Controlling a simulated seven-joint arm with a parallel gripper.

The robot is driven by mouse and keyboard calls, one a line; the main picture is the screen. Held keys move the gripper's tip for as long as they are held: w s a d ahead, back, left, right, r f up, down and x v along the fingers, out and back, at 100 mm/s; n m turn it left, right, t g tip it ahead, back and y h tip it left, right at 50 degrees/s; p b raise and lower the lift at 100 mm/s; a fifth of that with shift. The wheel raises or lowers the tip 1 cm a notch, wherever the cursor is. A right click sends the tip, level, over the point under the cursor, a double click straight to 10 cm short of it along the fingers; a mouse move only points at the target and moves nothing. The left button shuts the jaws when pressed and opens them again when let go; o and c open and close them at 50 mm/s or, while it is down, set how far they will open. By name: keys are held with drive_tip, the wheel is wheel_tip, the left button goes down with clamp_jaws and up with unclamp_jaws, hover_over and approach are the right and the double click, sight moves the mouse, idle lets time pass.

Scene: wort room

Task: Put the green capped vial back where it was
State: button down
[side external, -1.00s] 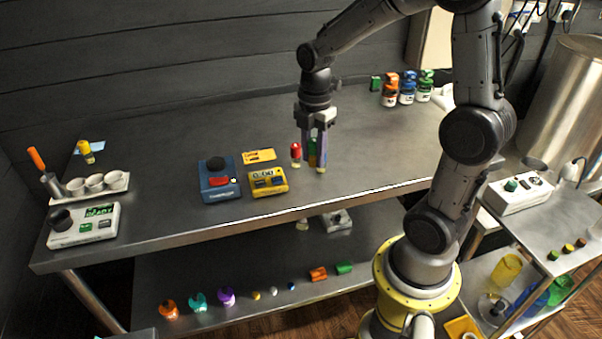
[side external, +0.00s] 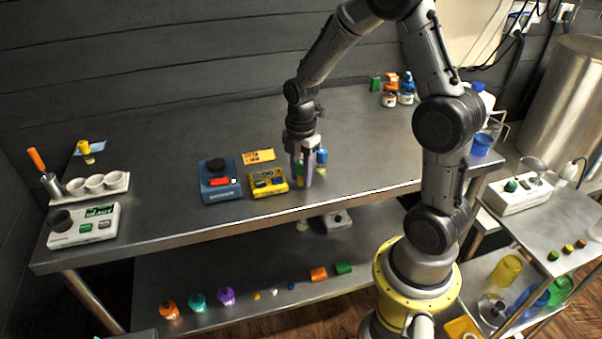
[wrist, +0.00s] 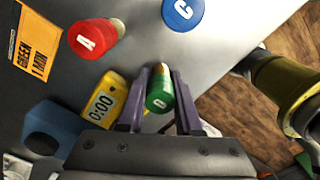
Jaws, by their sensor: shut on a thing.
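The green capped vial (wrist: 160,98) is between the two fingers of my gripper (wrist: 156,112) in the wrist view, with its cap toward the camera. My gripper is shut on it. In the side view, my gripper (side external: 303,182) is low over the table just right of the yellow timer, and mostly hides the green vial. I cannot tell whether the vial touches the table. A red capped vial (wrist: 90,38) marked A and a blue capped vial (wrist: 182,12) marked C stand nearby. The blue one also shows in the side view (side external: 321,157); the red one is mostly hidden there.
The yellow timer (side external: 267,182) reads 0:00 in the wrist view. A blue device (side external: 219,185) stands left of it, with a yellow card (side external: 258,155) behind reading GREEN 1 MIN. Several bottles (side external: 390,92) stand at the back. The table's front edge is close to my gripper.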

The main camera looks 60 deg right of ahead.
sight(301, 162)
drive_tip(key=shift+f, duration=0.1)
drive_tip(key=c, duration=0.6)
unclamp_jaws()
wheel_tip(301, 162, up, 11)
drive_tip(key=shift+r, duration=0.2)
drive_tip(key=shift+s+a+r, duration=0.15)
drive_tip(key=shift+r, duration=0.45)
drive_tip(key=s+a+r+m+t, duration=0.2)
drive_tip(key=s+a+m, duration=0.3)
drive_tip(key=s+m, duration=0.2)
drive_tip(key=s+a+r+m+t, duration=0.2)
drive_tip(key=s+a+m+t, duration=0.1)
drive_tip(key=s+a+m, duration=0.3)
drive_tip(key=shift+s+r+m+t, duration=0.3)
drive_tip(key=shift+s+r+m, duration=0.1)
drive_tip(key=shift+s+m, duration=0.9)
